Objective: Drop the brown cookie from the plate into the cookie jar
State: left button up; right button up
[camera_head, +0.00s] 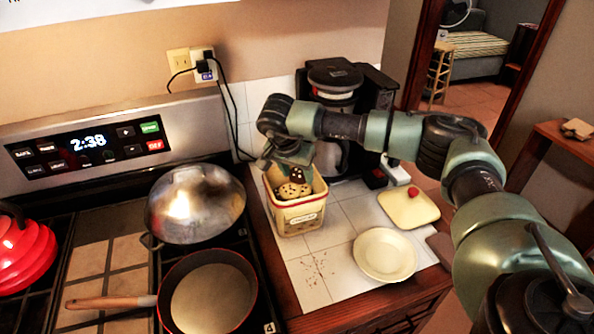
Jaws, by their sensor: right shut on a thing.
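The cookie jar (300,220), a square cream box with a red-brown rim, stands open on the white tiles by the stove. A light chocolate-chip cookie (289,191) shows inside its mouth. My right gripper (292,166) reaches in from the right and points down over the jar. It is shut on the brown cookie (298,174), a small dark piece at the jar's opening, partly hidden by the fingers. The cream plate (385,255) to the right is empty. My left gripper is not in view.
The cream jar lid (408,208) with a red knob lies behind the plate. A black coffee maker (338,82) stands behind my right arm. A domed metal lid (196,205), a frying pan (213,295) and a red kettle (22,254) occupy the stove. Crumbs lie on the tiles.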

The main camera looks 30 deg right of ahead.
jog(key=o, duration=1.4)
jog(key=shift+a+r, duration=0.1)
jog(key=shift+r, duration=0.15)
jog(key=b+v, duration=0.2)
jog(key=v, duration=0.5)
jog(key=shift+r, duration=0.2)
jog(key=shift+s, duration=0.15)
